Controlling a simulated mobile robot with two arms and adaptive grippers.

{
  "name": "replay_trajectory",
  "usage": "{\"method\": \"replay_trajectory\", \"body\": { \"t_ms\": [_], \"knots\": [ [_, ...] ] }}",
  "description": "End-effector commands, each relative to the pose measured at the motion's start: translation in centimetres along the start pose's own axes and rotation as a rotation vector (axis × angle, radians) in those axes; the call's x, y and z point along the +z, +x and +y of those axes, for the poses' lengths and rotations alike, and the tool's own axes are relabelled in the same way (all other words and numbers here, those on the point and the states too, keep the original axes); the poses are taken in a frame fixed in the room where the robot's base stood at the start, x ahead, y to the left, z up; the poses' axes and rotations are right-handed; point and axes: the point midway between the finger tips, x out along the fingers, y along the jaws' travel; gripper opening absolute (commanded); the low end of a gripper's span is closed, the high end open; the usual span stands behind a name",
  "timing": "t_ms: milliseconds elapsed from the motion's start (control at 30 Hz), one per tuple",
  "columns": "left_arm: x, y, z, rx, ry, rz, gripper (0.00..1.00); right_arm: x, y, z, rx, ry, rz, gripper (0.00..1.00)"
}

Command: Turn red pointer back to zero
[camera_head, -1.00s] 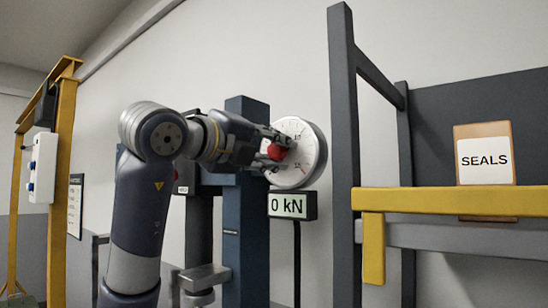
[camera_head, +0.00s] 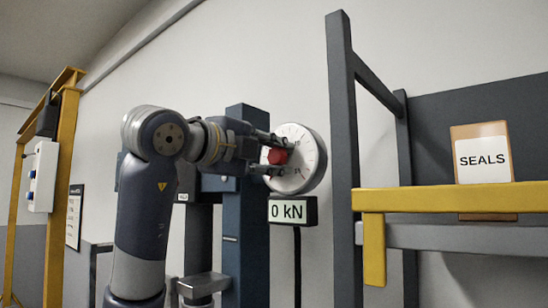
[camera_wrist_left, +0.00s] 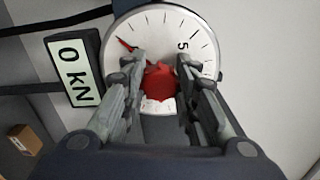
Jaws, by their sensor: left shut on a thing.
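In the left wrist view the knob (camera_wrist_left: 160,82) sits between the two fingers, in front of the dial face (camera_wrist_left: 155,25). The red pointer (camera_wrist_left: 127,45) shows left of the knob, slanting to the upper left, away from the 5 mark. Part of the dial is hidden behind the fingers. My right gripper is not in view.
A display (camera_head: 293,211) below the dial reads 0 kN. The blue press column (camera_head: 246,240) stands just left of it. A dark rack post (camera_head: 345,150) and yellow shelf beam (camera_head: 450,199) with a SEALS box (camera_head: 484,165) are at the right.

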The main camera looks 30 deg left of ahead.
Motion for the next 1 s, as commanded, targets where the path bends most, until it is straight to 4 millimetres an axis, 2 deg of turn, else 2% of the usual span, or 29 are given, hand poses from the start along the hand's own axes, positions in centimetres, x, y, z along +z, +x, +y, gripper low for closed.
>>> {"method": "replay_trajectory", "body": {
  "t_ms": [167, 200, 267, 667, 767, 1000],
  "knots": [
    [0.0, 0.1, 0.1, 0.003, 0.001, 0.001, 0.03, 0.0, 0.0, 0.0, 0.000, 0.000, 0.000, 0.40],
    [0.0, 0.1, 0.1, 0.002, 0.001, 0.001, 0.34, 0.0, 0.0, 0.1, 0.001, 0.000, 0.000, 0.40],
    [0.0, 0.1, 0.1, 0.002, 0.001, 0.001, 0.47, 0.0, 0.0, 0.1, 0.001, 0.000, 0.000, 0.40],
    [0.0, -0.4, 0.0, -0.001, 0.001, 0.000, 0.48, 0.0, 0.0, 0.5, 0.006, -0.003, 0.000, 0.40],
    [0.1, -1.5, -0.1, -0.002, 0.001, -0.001, 0.48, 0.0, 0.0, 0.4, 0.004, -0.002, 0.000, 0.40],
    [0.1, -6.5, -0.1, -0.004, 0.003, -0.003, 0.48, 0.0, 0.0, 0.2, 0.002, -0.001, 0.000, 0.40]
  ]
}}
